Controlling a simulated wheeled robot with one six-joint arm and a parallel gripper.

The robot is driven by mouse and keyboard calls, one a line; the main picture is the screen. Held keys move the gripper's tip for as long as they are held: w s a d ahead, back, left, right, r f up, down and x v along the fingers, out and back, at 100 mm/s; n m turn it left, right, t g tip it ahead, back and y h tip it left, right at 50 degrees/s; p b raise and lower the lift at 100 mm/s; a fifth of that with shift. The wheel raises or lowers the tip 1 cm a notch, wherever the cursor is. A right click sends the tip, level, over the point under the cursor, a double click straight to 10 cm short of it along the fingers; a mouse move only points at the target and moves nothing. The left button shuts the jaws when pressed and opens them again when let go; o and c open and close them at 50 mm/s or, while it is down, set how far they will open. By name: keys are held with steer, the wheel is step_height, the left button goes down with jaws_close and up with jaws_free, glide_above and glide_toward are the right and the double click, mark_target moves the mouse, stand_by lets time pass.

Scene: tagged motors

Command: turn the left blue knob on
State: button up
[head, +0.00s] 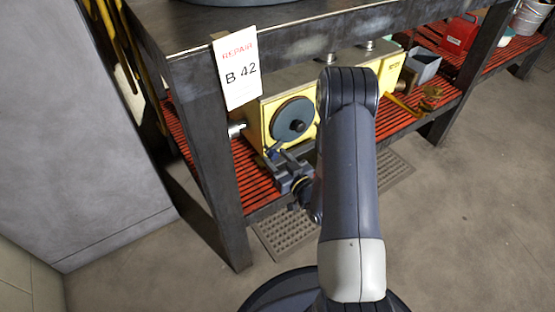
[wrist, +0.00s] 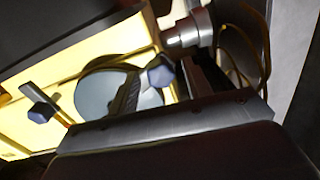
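The yellow motor housing (head: 256,133) stands on the red slatted shelf under the bench, with a round dark disc (head: 293,120) on its front. A blue knob (wrist: 160,72) shows in the wrist view beside the silver shaft stub (wrist: 186,31), which is at the motor's left end in the head view (head: 236,129). A second blue knob (wrist: 42,111) sits farther along the housing. My gripper (wrist: 163,82) appears open, its dark fingers on either side of the first knob with gaps showing. In the head view my gripper (head: 281,158) is low at the motor's front; contact is unclear.
A white tag (head: 237,70) reading "REPAIR B 42" hangs from the bench's front corner. The bench leg (head: 212,160) stands close left of my gripper. A grey bin (head: 423,65) and red case (head: 460,33) sit farther right.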

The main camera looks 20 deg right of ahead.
steer(key=c, duration=0.9)
steer(key=shift+f+n+b, duration=0.15)
steer(key=shift+n+b, duration=0.15)
steer(key=shift+b, duration=0.3)
steer(key=shift+n+b, duration=0.3)
steer(key=shift+b, duration=0.05)
steer(key=o, duration=1)
steer(key=p+v, duration=0.1)
steer(key=v, duration=1)
steer(key=shift+p, duration=0.4)
steer(key=shift+w, duration=0.1)
